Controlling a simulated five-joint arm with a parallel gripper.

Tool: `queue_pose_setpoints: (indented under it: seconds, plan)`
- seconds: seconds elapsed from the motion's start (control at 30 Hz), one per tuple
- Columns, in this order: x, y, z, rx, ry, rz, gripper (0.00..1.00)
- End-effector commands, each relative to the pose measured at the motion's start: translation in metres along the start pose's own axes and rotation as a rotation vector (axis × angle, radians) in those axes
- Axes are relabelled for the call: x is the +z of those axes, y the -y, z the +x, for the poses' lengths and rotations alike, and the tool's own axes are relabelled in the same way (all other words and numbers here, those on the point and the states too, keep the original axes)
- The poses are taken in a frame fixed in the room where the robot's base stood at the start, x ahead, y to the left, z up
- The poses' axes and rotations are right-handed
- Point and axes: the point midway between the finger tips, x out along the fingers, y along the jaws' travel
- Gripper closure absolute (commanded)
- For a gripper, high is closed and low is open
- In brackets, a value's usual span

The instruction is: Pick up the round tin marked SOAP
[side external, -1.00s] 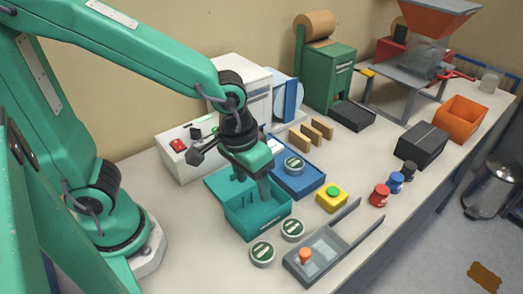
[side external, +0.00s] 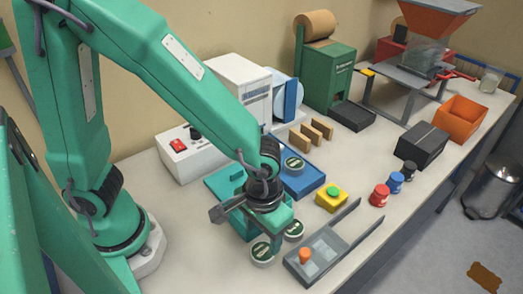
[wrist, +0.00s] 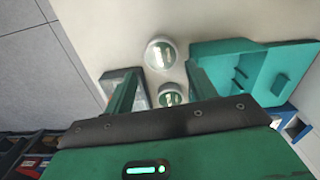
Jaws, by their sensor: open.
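A third tin (side external: 294,164) sits in the blue tray. The lettering is too small to read, so I cannot tell which is marked SOAP. My gripper (side external: 268,226) is open and empty, pointing down beside the two table tins and partly hiding the teal box. In the wrist view, one tin (wrist: 160,52) lies ahead of the fingertips and another tin (wrist: 171,96) shows between the fingers, partly hidden by the gripper body.
The teal box (wrist: 232,52) with its open lid is beside the tins. The blue tray (side external: 304,183) is behind them. A yellow block with a green button (side external: 332,198) stands beyond.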

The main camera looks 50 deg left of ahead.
Motion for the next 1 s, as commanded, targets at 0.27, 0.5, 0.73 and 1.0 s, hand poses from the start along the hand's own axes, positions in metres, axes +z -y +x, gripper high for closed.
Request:
queue_pose_setpoints:
  seconds: [0.27, 0.5, 0.73, 1.0]
  plan:
    - [0.000, 0.000, 0.010, 0.001, -0.001, 0.000, 0.44]
    - [0.000, 0.001, 0.016, -0.001, 0.001, 0.000, 0.44]
    - [-0.001, 0.002, 0.037, -0.002, 0.002, -0.001, 0.44]
    - [-0.001, 0.001, 0.059, -0.001, 0.001, 0.000, 0.44]
